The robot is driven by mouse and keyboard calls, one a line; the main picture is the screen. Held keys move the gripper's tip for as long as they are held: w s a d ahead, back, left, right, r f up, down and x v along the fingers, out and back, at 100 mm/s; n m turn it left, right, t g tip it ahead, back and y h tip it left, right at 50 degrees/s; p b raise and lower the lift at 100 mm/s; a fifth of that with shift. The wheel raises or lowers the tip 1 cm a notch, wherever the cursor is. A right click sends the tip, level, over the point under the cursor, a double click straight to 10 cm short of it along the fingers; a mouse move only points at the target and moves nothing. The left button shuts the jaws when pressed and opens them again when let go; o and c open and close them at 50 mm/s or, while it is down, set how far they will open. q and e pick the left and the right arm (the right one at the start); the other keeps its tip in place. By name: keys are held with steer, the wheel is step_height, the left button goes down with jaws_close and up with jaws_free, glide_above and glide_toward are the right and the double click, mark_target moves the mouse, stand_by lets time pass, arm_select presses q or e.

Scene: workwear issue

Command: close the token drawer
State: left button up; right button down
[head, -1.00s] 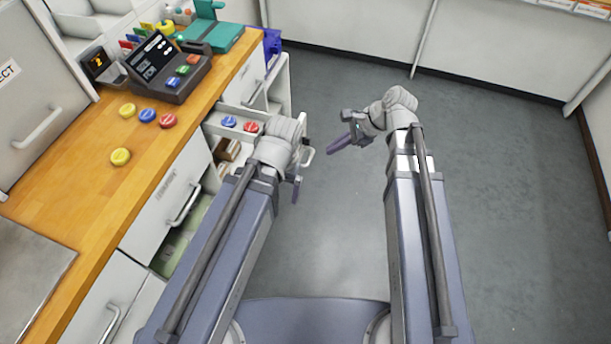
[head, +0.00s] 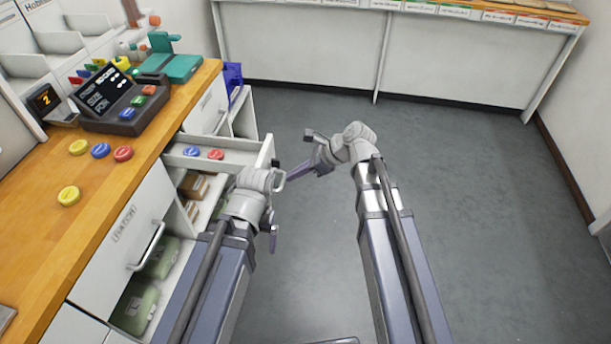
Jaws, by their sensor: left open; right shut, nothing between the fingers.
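The token drawer (head: 237,155) stands pulled out of the wooden-topped counter, with a blue token (head: 191,151) and a red token (head: 216,154) in it. Its front panel (head: 267,151) faces right, with a pale handle (head: 280,180) low on it, partly hidden by my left wrist. My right gripper (head: 294,178) is shut and empty, just right of the drawer front, its fingers pointing towards the handle; I cannot tell whether they touch. My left gripper (head: 272,238) is open below the drawer front and apart from it, its fingers partly hidden by its wrist.
Under the drawer are open shelves with boxes (head: 194,186), and a half-open hatch (head: 125,235) with green packs (head: 135,305). A counter device (head: 115,97) and several loose tokens (head: 68,196) sit on the worktop (head: 45,240). The grey floor (head: 450,200) on the right is clear.

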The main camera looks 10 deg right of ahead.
arm_select(q)
steer(key=shift+f, duration=0.7)
arm_select(e)
steer(key=shift+w+a+f, duration=0.25)
steer(key=shift+w+a, duration=0.05)
steer(key=shift+a, duration=0.6)
steer(key=shift+w+a+f, duration=0.25)
steer(key=shift+a, duration=0.6)
steer(key=shift+w+a+f, duration=0.25)
steer(key=shift+w+a, duration=0.05)
steer(key=shift+a, duration=0.6)
